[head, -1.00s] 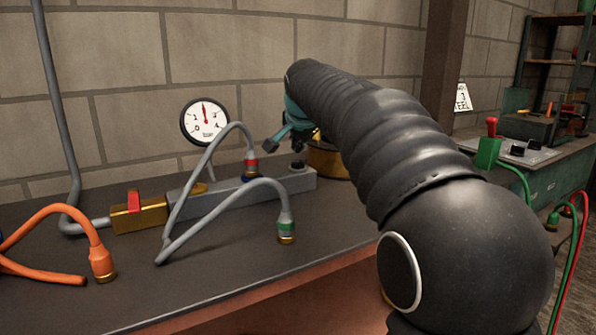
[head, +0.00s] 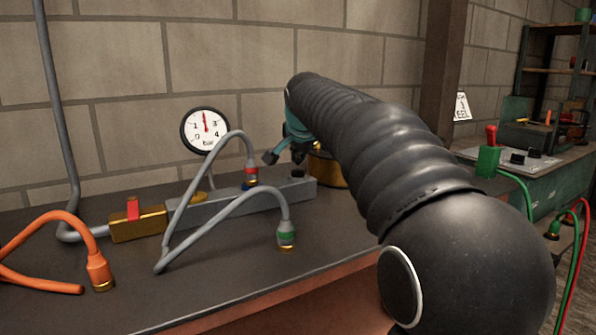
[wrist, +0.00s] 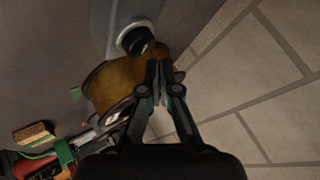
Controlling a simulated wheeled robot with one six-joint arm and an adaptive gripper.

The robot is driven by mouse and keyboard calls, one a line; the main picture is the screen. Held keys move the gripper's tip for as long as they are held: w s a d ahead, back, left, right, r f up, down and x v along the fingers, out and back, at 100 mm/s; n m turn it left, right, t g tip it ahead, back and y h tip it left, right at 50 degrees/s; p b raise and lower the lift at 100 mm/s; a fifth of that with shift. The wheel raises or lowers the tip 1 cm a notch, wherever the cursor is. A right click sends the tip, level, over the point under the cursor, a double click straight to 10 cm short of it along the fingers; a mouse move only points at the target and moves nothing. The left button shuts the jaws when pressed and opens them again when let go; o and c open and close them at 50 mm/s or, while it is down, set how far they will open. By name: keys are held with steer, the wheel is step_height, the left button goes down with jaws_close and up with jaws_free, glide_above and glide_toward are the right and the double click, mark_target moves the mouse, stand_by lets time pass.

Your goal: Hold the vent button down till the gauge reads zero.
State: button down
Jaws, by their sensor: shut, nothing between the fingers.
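The round white gauge (head: 205,131), marked in bar, stands behind the grey manifold block (head: 230,203). Its red needle points straight up, about 2, between the 1 and the 3. A black button (head: 297,174) sits on the right end of the block; in the wrist view the black button (wrist: 137,41) shows in a pale metal ring. My gripper (wrist: 159,66) is shut and empty, its fingertips beside the button in that view. In the head view my gripper (head: 287,150) is just above the button, partly hidden by my arm. I cannot tell whether it touches.
Grey hoses with red (head: 251,172) and green (head: 286,232) collars loop in front of the block. A brass valve with a red lever (head: 134,208) is at left, beside an orange hose (head: 98,265).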

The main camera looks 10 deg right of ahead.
mark_target(300, 171)
steer(key=shift+f, duration=0.15)
stand_by(0.5)
steer(key=shift+f+b, duration=0.3)
steer(key=shift+f+b, duration=0.4)
steer(key=shift+f, duration=0.15)
stand_by(1.9)
steer(key=shift+r, duration=0.1)
stand_by(1.8)
steer(key=shift+r+p, duration=0.9)
step_height(300, 171, up, 5)
steer(key=p, duration=0.4)
steer(key=shift+s+d, duration=0.1)
